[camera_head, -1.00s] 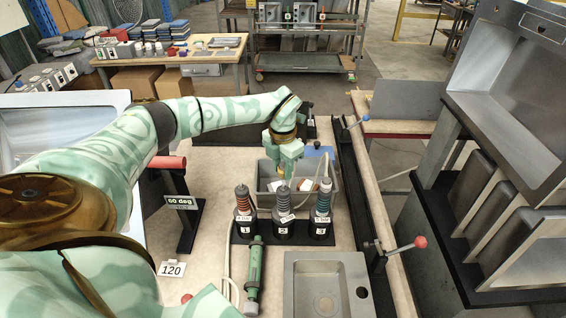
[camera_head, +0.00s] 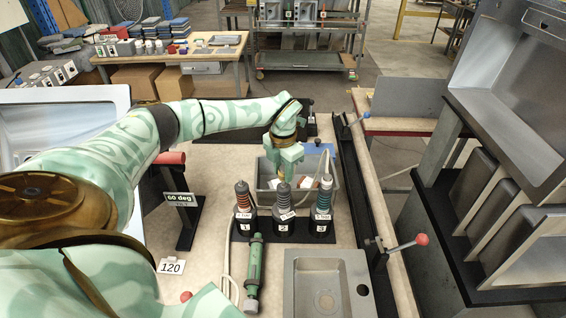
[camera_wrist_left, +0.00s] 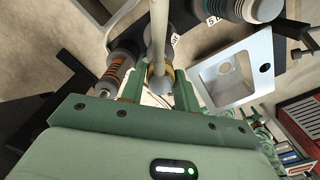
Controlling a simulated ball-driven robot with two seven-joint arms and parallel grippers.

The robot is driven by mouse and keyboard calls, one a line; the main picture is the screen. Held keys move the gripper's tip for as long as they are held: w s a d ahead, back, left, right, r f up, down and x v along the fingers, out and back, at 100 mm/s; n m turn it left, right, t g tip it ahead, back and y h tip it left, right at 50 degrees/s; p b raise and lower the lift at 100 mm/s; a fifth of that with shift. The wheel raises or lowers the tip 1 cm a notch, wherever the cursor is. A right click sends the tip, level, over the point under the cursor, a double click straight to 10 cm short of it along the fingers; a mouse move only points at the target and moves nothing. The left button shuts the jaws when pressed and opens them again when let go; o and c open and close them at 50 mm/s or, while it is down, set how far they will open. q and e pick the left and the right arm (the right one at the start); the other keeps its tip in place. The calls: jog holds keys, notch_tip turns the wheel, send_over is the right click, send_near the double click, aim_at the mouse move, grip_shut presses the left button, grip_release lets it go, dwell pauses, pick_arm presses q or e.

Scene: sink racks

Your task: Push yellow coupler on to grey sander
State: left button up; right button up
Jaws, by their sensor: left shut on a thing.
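My left gripper (camera_head: 281,172) is over the grey bin, just behind the row of sanders. In the left wrist view its fingers (camera_wrist_left: 160,88) are shut on the yellow coupler (camera_wrist_left: 152,72), at the end of a pale hose (camera_wrist_left: 158,35). The fingers hide much of the coupler. The grey sander (camera_head: 284,200), numbered 2, stands upright in the middle of the black rack, in front of the gripper. The coupler appears apart from it. My right gripper is not in view.
An orange-ringed sander (camera_head: 243,198) stands left and a teal-ringed sander (camera_head: 324,200) right. The grey bin (camera_head: 345,200) lies behind them. A green tool (camera_head: 254,272) and a grey sink (camera_head: 300,290) lie in front. A 60 deg sign (camera_head: 180,198) stands left.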

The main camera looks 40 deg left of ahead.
aim_at(283, 178)
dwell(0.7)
pick_arm(q)
jog(key=shift+p, duration=0.4)
dwell(0.3)
jog(key=shift+f+b, duration=0.55)
jog(key=shift+f, duration=1)
jog(key=o, duration=1.1)
jog(key=shift+c, duration=0.2)
